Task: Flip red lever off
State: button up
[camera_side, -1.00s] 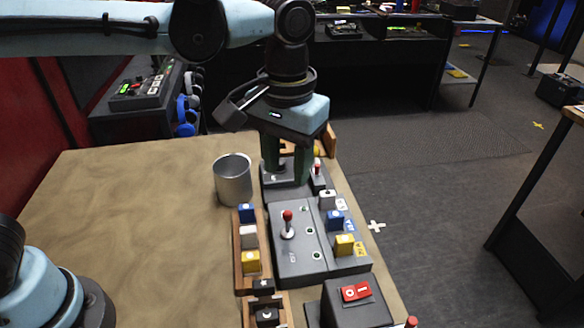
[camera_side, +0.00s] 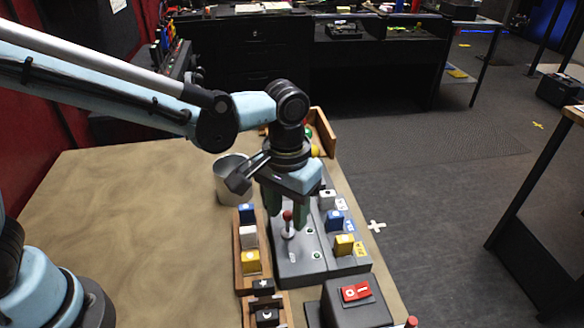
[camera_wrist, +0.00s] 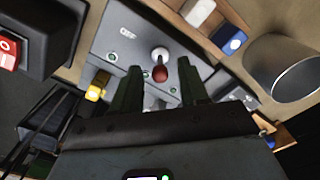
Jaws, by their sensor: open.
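The red lever (camera_side: 287,216) has a red ball knob on a pale stem and stands on a grey control panel (camera_side: 296,262). My gripper (camera_side: 286,218) is open, with its dark green fingers pointing down around the upper part of the panel, close to the lever. In the wrist view the red knob (camera_wrist: 160,73) shows between and just beyond the two fingertips of my gripper (camera_wrist: 160,78), not clasped. An "OFF" label (camera_wrist: 128,33) is printed on the panel there. The panel's far part is hidden behind my gripper.
A wooden rack (camera_side: 238,270) with blue, white and yellow blocks stands left of the panel. A metal cup (camera_side: 228,190) is behind it, partly hidden by my arm. A red switch box (camera_side: 355,292) is in front. The left table is clear.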

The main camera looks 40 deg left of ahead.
aim_at(288, 233)
jog(key=shift+f, duration=0.6)
jog(key=shift+c, duration=0.3)
grip_shut()
jog(key=shift+s+d+f+t+y, duration=0.1)
jog(key=shift+s+d+t+y, duration=0.45)
jog(key=shift+t+y, duration=0.45)
jog(key=shift+s+d+f+t+y, duration=0.1)
jog(key=shift+s+d+t+y, duration=0.1)
jog(key=shift+t+y, duration=0.3)
jog(key=shift+s+d+f+t+y, duration=0.1)
jog(key=shift+s+d+t+y, duration=0.05)
jog(key=shift+t+y, duration=0.35)
jog(key=shift+o, duration=0.3)
grip_release()
